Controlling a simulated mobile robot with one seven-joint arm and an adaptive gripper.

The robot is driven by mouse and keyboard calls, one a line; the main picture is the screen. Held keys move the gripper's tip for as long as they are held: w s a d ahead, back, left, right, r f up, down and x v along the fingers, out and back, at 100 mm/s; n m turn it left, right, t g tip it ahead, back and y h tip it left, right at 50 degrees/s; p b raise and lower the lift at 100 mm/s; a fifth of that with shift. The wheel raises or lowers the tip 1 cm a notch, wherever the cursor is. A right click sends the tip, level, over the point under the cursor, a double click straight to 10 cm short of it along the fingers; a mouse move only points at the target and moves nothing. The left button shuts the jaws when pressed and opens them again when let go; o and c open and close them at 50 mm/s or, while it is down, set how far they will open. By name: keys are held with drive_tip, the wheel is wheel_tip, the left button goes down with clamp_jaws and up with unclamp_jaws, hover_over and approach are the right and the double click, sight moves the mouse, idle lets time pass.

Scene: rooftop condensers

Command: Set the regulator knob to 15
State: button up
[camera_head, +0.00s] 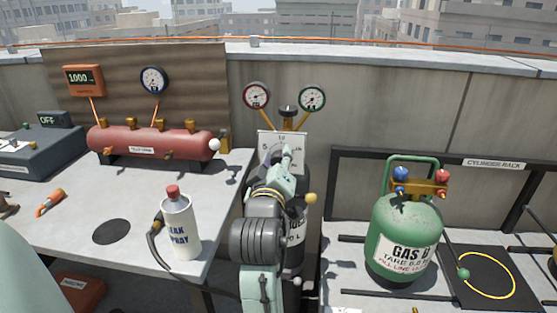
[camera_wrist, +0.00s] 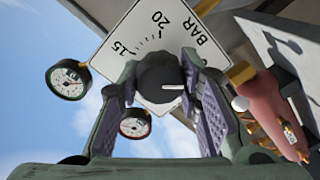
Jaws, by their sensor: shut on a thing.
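The regulator knob (camera_wrist: 160,78) is dark and round, in front of a white dial plate (camera_wrist: 112,62) in the wrist view. The plate shows 15, 20 and BAR. The knob's white line points to the right of the picture, away from the 15 at upper left. My gripper (camera_wrist: 163,80) has its two padded fingers shut on the knob, one on each side. In the head view the plate (camera_head: 299,150) shows behind my gripper (camera_head: 285,155), and my arm hides the knob and part of the plate.
A red-rimmed gauge (camera_head: 256,95) and a green-rimmed gauge (camera_head: 312,97) stand above the plate. A spray bottle (camera_head: 181,225) and a red tank (camera_head: 155,143) stand on the table at left. A green gas cylinder (camera_head: 405,235) stands at right.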

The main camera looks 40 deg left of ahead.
drive_tip(key=shift+c, duration=0.8)
drive_tip(key=shift+m, duration=0.3)
